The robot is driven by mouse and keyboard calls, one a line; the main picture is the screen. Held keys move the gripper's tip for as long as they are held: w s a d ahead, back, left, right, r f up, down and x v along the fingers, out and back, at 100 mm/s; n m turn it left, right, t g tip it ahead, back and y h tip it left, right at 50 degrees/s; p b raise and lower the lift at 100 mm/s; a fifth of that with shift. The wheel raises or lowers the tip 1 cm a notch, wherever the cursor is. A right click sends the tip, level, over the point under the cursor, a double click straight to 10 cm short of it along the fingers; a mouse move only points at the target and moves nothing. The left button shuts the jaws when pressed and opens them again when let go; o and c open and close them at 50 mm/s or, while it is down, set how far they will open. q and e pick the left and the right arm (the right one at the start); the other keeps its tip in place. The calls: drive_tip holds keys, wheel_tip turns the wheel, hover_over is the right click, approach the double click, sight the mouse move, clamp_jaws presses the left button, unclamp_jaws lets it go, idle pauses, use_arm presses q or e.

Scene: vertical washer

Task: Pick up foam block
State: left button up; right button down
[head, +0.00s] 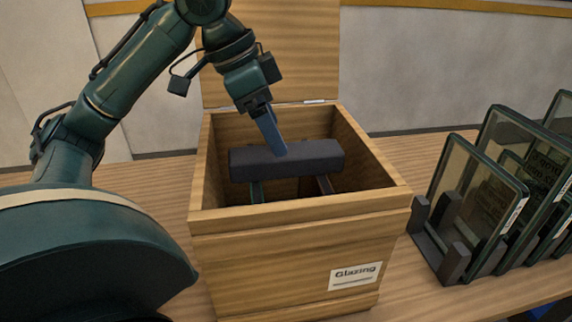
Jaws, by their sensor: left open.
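The near finger hides part of the gap between the fingers. The gripper holds nothing that I can see. My right gripper is not in the frame.
The box's hinged lid (300,55) stands up at the back, close to my left arm. A dark rack (440,250) with several framed glass panels (480,195) stands at the right. The wooden table (415,150) has bare room behind the rack and left of the box.

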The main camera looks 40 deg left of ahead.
sight(286, 160)
use_arm(q)
drive_tip(key=shift+b+x, duration=0.65)
drive_tip(key=shift+x, duration=2.5)
drive_tip(key=shift+w+a, duration=0.1)
drive_tip(key=shift+w, duration=0.1)
drive_tip(key=c, duration=1)
